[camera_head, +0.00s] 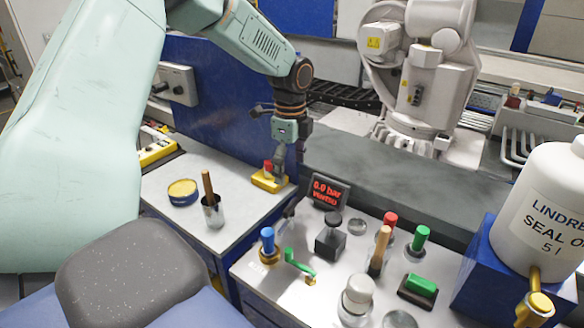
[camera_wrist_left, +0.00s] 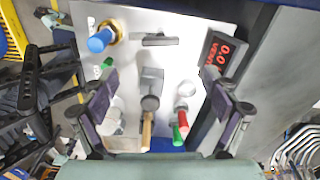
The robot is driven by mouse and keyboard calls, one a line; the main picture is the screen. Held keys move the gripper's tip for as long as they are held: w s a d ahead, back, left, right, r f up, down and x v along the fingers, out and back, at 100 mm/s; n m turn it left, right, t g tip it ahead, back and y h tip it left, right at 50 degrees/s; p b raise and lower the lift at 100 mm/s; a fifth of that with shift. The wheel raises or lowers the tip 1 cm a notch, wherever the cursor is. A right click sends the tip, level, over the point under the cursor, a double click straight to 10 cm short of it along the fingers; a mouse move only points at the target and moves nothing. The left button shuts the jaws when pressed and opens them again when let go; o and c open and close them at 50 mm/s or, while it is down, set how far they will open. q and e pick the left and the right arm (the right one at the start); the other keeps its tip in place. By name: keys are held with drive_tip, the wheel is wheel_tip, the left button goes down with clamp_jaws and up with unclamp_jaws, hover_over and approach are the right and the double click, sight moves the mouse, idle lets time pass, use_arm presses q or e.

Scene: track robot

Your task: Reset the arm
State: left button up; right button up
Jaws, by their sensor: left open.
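My left arm (camera_head: 85,110) comes in from the left, and its gripper (camera_head: 282,160) hangs low near a yellow block (camera_head: 270,180) with a red top. In the left wrist view the two fingers of the left gripper (camera_wrist_left: 158,100) are spread wide with nothing held between them. Beyond them the metal panel (camera_wrist_left: 185,25) shows a blue-handled valve (camera_wrist_left: 103,39), a dark block with a round knob (camera_wrist_left: 150,88), and red and green handles. I cannot tell whether the gripper touches the yellow block. My right gripper is not in view.
A display (camera_head: 327,191) reading 0.0 bar stands behind the panel. A cup with a wooden handle (camera_head: 212,210) and a yellow-lidded tin (camera_head: 183,191) stand left. A white oil container (camera_head: 545,205) is at right. A white robot arm (camera_head: 425,60) stands behind.

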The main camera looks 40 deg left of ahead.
sight(291, 204)
use_arm(q)
drive_tip(key=shift+f, duration=0.1)
wheel_tip(291, 204, down, 12)
drive_tip(key=shift+w+r, duration=0.1)
idle(0.4)
drive_tip(key=shift+r, duration=0.1)
